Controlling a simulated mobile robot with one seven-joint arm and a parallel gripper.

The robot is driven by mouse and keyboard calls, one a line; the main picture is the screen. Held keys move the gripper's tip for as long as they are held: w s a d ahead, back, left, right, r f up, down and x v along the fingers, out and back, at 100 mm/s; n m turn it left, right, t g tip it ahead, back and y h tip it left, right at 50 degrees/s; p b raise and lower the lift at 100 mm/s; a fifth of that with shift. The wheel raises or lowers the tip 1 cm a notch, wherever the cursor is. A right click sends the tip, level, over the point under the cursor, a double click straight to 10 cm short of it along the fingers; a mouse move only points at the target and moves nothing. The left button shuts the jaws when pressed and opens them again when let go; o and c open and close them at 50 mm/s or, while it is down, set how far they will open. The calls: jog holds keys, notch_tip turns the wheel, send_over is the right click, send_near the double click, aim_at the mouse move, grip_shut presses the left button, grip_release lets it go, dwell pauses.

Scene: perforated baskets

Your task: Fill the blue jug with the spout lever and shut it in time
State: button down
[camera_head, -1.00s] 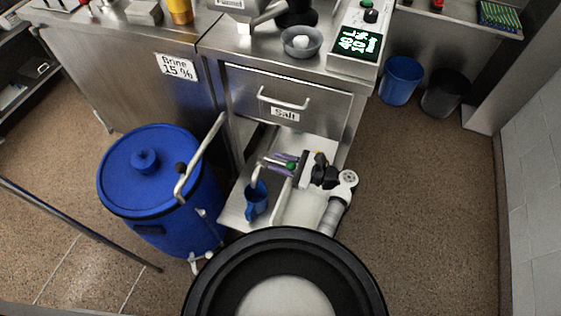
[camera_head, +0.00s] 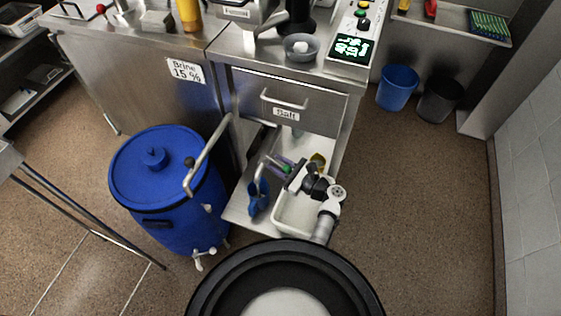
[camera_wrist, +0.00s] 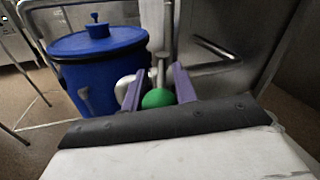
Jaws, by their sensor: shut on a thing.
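The blue jug (camera_head: 258,198) stands on the low shelf of the steel counter, under a grey curved spout (camera_head: 261,172). The water level inside cannot be made out. My gripper (camera_head: 276,165) has purple fingers and is beside the spout, to the right of the jug. It is shut on the lever's green knob (camera_head: 287,169). In the wrist view the green knob (camera_wrist: 158,98) sits between the two purple fingers. The jug cannot be made out in the wrist view.
A large blue drum (camera_head: 145,190) with a bent pipe stands left of the shelf. A salt drawer (camera_head: 310,102) is above. A blue bin (camera_head: 397,85) and open floor lie to the right.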

jog(key=shift+s+a+m+t+h+p, duration=0.1)
jog(key=shift+m+t+h+p, duration=0.4)
jog(key=shift+t, duration=0.4)
jog(key=c, duration=1.1)
grip_release()
jog(key=b+v, duration=0.3)
jog(key=v, duration=1)
jog(key=shift+s+d+r, duration=0.15)
jog(key=shift+s+d, duration=0.1)
jog(key=shift+d, duration=0.05)
